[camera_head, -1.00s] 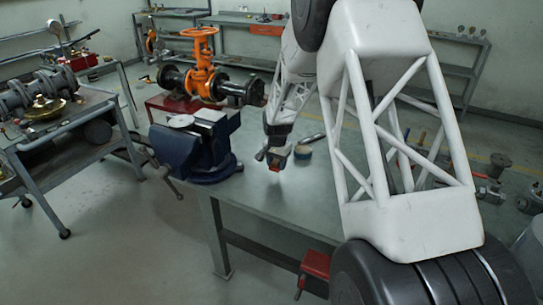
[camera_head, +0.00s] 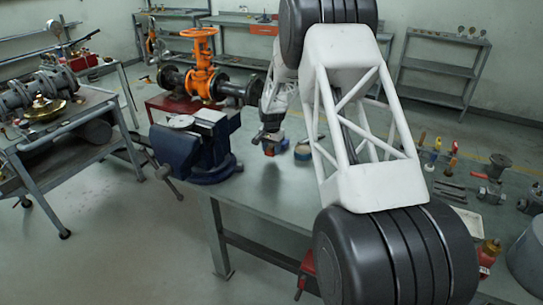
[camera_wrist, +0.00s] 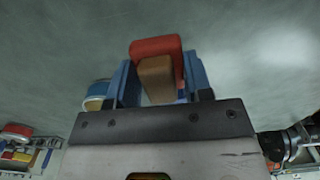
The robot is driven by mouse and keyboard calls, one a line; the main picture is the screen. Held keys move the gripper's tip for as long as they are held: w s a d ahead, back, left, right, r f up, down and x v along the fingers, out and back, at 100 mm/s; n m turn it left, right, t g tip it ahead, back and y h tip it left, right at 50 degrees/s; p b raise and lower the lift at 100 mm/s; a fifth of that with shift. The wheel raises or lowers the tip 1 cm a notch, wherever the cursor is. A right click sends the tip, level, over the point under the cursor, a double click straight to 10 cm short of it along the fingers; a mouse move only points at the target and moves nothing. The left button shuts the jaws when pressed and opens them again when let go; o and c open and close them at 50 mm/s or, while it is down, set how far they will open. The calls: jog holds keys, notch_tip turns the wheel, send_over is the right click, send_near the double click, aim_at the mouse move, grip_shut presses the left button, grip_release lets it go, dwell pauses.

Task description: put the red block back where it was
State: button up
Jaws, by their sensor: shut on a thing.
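The red block (camera_wrist: 155,47) is between the blue fingers of my gripper (camera_wrist: 161,72) in the wrist view. The gripper is shut on it. A brown face or piece (camera_wrist: 157,77) shows on the near side of the red block; I cannot tell if it is part of it. In the head view, my gripper (camera_head: 270,143) is over the grey-green workbench (camera_head: 262,192), right of the blue vise (camera_head: 195,148). Only a little red shows at its tip there. The block appears held above the bench top, with a dark patch below it.
A blue-and-tan roll (camera_wrist: 97,92) sits on the bench close beside the gripper; it also shows in the head view (camera_head: 303,151). An orange valve (camera_head: 203,75) with dark flanges stands behind. Tools and fittings (camera_head: 445,165) lie at the right. The bench is clear in front of the gripper.

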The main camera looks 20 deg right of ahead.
aim_at(272, 160)
dwell(0.3)
jog(key=shift+f, duration=1.75)
jog(key=shift+f, duration=0.1)
jog(key=o, duration=0.9)
notch_tip(272, 160, up, 12)
jog(key=shift+r, duration=0.1)
jog(key=shift+r, duration=0.1)
